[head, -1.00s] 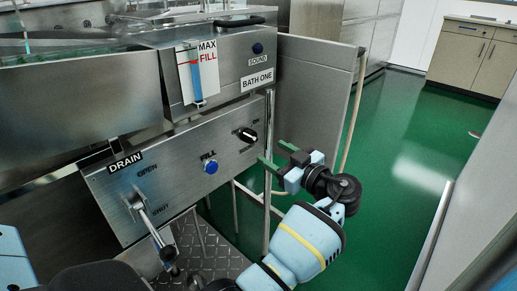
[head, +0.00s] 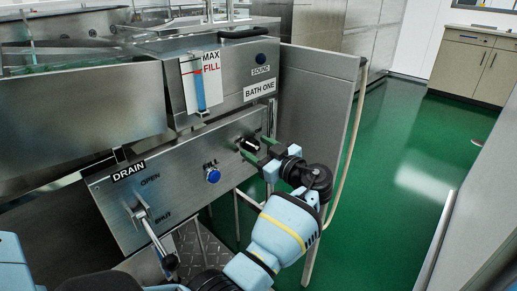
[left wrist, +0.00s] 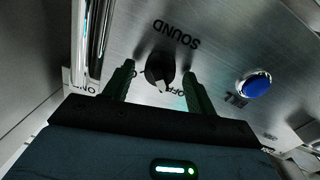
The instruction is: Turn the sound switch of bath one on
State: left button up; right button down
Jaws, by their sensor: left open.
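The sound switch is a black rotary knob (left wrist: 160,70) on the sloped metal panel, below the word SOUND in the upside-down left wrist view. Its pale pointer mark is turned toward the OFF label. In the head view the knob (head: 249,144) shows partly behind my fingers. My left gripper (head: 258,152) is at the panel. In the left wrist view its two green fingers (left wrist: 158,84) are open, one on each side of the knob, with a gap on both sides. My right gripper is not clearly seen.
A blue fill button (head: 213,175) and a drain lever (head: 151,232) are on the same panel. The upper box bears a BATH ONE label (head: 259,89) and a dark blue sound button (head: 261,59). Green floor (head: 400,160) is free at right.

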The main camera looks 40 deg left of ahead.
pick_arm(q)
jog(key=shift+c, duration=0.3)
jog(key=c, duration=0.9)
jog(key=shift+c, duration=0.2)
pick_arm(e)
jog(key=shift+w, duration=0.4)
